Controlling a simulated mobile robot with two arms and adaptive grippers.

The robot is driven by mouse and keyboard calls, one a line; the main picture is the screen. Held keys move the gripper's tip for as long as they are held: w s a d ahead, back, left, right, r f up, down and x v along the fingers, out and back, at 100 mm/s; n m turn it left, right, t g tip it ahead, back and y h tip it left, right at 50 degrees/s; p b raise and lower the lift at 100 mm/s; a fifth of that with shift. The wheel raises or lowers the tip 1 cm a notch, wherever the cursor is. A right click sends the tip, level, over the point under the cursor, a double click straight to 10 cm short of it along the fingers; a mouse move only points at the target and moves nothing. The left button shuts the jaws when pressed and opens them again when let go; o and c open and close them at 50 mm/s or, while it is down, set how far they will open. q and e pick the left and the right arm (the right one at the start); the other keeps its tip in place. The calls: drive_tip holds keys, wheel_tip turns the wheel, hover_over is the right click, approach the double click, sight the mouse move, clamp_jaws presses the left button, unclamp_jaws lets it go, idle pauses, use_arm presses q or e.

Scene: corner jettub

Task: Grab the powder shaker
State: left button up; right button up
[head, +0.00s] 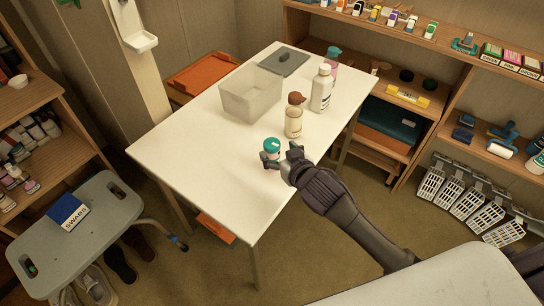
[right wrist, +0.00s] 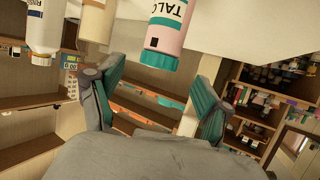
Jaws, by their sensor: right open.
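The powder shaker (head: 272,149), with a teal cap and pale pink body, stands near the right edge of the white table. In the right wrist view the shaker (right wrist: 166,32) appears upside down, pink with "TALC" lettering and the teal cap lowest. My right gripper (head: 282,157) is open beside the shaker, on its near side. In the right wrist view the two fingers (right wrist: 150,85) are spread wide with nothing between their pads. The shaker lies just ahead of the tips, between their lines. My left gripper is not in view.
A tan jar with a brown cap (head: 293,123) stands close behind the shaker, then a white bottle (head: 321,90) and a pink teal-capped bottle (head: 334,58). A grey bin (head: 250,100) stands farther left. The table's near left part (head: 215,175) is clear.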

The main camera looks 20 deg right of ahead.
sight(273, 145)
drive_tip(key=x, duration=0.4)
drive_tip(key=shift+w, duration=0.4)
clamp_jaws()
